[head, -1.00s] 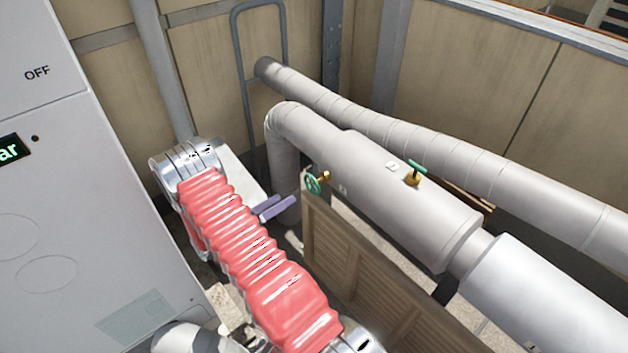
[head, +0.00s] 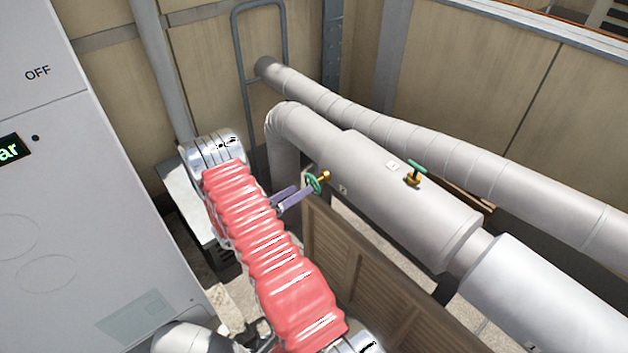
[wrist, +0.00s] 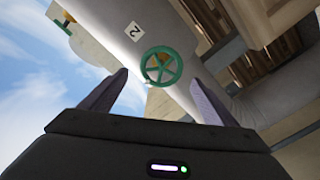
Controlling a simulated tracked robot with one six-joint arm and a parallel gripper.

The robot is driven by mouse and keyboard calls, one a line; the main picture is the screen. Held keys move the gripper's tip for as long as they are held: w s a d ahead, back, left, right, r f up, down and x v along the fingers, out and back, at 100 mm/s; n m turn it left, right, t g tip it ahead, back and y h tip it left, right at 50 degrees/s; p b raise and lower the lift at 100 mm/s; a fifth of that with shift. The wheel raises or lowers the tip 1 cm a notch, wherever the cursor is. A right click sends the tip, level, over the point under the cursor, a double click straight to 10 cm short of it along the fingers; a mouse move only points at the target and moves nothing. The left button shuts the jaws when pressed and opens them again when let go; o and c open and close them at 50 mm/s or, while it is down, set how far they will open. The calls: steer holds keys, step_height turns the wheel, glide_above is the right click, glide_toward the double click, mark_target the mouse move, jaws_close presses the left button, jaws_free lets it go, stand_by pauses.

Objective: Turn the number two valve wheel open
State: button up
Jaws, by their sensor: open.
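The green valve wheel (head: 314,184) with a brass stem sits on the side of the large grey pipe (head: 385,185), beside a small number label. In the wrist view the wheel (wrist: 161,66) shows face-on, and the label (wrist: 134,31) next to it reads 2. My gripper (head: 300,192) is open, its two purple fingers pointing at the wheel. In the wrist view the wheel appears between and beyond the fingertips, and nothing is held. I cannot tell whether a fingertip touches the rim. A second green handle (head: 416,167) on a brass valve stands on top of the pipe.
A slatted wooden panel (head: 365,270) stands below and in front of the pipe, close under my gripper. A grey cabinet (head: 85,200) marked OFF fills the left. A thinner grey pipe (head: 420,140) runs behind, near the wall.

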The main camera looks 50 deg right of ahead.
mark_target(312, 183)
steer(key=x, duration=0.7)
steer(key=shift+d, duration=0.1)
steer(key=shift+c, duration=0.5)
